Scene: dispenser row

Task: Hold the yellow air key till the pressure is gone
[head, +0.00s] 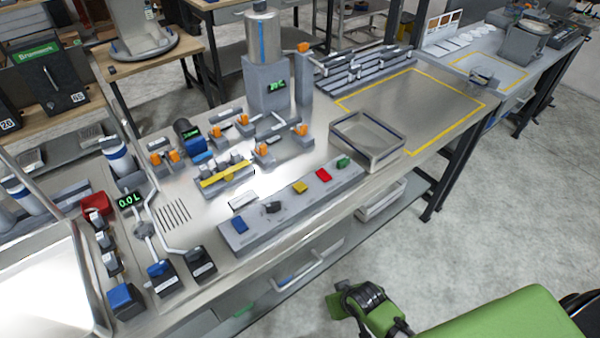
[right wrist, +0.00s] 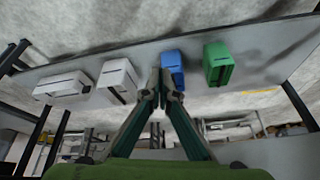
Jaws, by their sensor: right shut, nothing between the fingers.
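The yellow key (head: 300,187) sits on the sloped grey key panel (head: 262,227) along the bench's front edge, between a dark knob (head: 272,207) and a red key (head: 323,174). Nothing touches the yellow key. My right gripper (head: 340,299) is in front of the bench, low over the floor side and well apart from the panel. In the right wrist view its fingers (right wrist: 160,82) are shut together with nothing between them. The yellow key does not clearly show in that view. My left gripper is not in view.
A blue key (head: 239,225) and a green key (head: 344,162) sit at the panel's ends. A display (head: 130,199) glows green at left. The right wrist view shows blue (right wrist: 172,70) and green (right wrist: 218,63) blocks and white boxes.

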